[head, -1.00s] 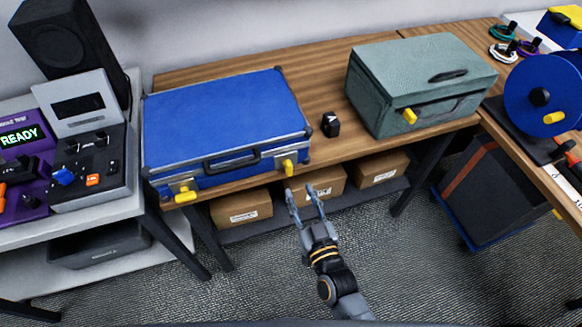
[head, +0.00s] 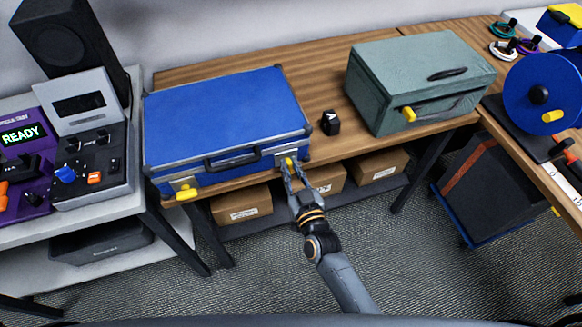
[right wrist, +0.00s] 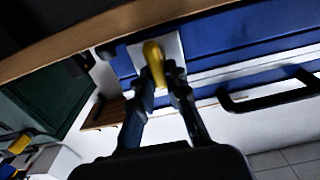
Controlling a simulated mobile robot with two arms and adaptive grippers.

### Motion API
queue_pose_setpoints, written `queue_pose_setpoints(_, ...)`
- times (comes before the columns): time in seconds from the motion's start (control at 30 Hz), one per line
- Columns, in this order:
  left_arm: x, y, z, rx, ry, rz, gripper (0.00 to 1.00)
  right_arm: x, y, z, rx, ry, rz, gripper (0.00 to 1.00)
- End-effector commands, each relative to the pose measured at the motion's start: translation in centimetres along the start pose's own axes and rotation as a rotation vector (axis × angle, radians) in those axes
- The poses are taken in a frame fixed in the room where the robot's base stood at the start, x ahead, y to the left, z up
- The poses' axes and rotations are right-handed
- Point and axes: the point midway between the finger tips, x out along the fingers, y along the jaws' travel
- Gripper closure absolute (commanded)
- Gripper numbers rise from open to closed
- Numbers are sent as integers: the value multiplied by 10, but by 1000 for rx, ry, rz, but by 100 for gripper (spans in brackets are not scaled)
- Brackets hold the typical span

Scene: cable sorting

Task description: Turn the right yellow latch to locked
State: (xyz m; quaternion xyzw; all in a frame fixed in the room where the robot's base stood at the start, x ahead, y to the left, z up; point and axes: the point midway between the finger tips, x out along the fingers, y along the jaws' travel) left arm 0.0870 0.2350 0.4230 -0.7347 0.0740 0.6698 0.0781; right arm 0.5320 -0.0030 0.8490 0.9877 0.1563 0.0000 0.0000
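The blue case (head: 222,115) lies closed on the wooden bench. Its right yellow latch (head: 289,161) is on the front face near the right corner, mostly hidden by my fingers in the head view. In the right wrist view this latch (right wrist: 154,62) stands nearly upright in front of its pale plate, between my fingertips. My right gripper (head: 292,171) has narrowed and its fingers are closed around the latch; it also shows in the right wrist view (right wrist: 160,82). The left yellow latch (head: 187,193) points sideways. My left gripper is not in view.
A black case handle (head: 232,160) is left of the right latch. A small black object (head: 330,122) and a green box (head: 415,75) with a yellow latch (head: 408,114) stand to the right. Cardboard boxes (head: 241,208) sit on the shelf below.

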Motion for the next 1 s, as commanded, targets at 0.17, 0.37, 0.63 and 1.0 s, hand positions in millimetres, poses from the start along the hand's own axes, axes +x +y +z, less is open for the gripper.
queue_pose_setpoints(0.17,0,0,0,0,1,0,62,0,0,0,0,0,0,100)
queue_pose_setpoints(0.37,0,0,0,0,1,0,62,0,0,0,22,0,0,100)
queue_pose_setpoints(0.63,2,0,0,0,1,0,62,0,2,0,153,0,-1,100)
queue_pose_setpoints(1.0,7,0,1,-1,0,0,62,0,6,3,489,-1,-1,100)
